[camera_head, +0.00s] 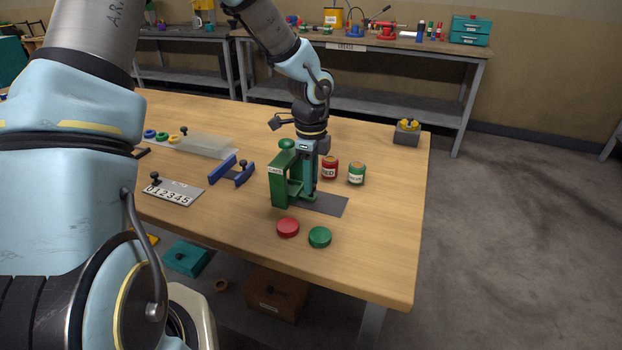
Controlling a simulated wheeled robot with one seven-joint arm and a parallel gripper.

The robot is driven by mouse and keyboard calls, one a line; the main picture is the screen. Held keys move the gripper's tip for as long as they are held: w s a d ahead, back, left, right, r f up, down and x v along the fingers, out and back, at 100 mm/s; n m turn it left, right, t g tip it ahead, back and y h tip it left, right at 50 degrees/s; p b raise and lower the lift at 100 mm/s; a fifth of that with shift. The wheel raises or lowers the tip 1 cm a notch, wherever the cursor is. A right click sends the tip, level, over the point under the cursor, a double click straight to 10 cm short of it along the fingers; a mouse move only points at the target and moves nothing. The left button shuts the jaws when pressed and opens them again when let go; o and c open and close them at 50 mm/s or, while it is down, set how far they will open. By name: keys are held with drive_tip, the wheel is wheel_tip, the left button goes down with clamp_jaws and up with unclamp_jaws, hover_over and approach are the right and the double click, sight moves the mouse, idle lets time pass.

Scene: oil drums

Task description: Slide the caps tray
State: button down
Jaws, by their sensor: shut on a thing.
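My gripper (305,187) points down at the middle of the table, at a green upright piece (279,182) with a round knob and a small label that I cannot read surely. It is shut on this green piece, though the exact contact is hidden. The piece stands at the left end of a dark grey mat (325,204). A red cap (288,227) and a green cap (320,237) lie on the table in front of it. I cannot tell surely which thing is the caps tray.
A red jar (330,168) and a green jar (356,174) stand close on the right. A blue bracket (231,172), a number plate (171,192) and a pale tray (207,146) lie left. A grey block (406,132) stands far right. The table's right front is clear.

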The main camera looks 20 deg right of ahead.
idle(0.5)
drive_tip(key=s+d, duration=0.4)
drive_tip(key=s+d+b, duration=0.1)
drive_tip(key=s+d, duration=0.2)
drive_tip(key=d, duration=0.1)
drive_tip(key=shift+s+d, duration=0.2)
drive_tip(key=shift+s, duration=0.2)
drive_tip(key=c, duration=0.6)
unclamp_jaws()
wheel_tip(320, 180, up, 11)
drive_tip(key=shift+f+b, duration=0.1)
drive_tip(key=shift+b, duration=0.7)
drive_tip(key=shift+s, duration=0.1)
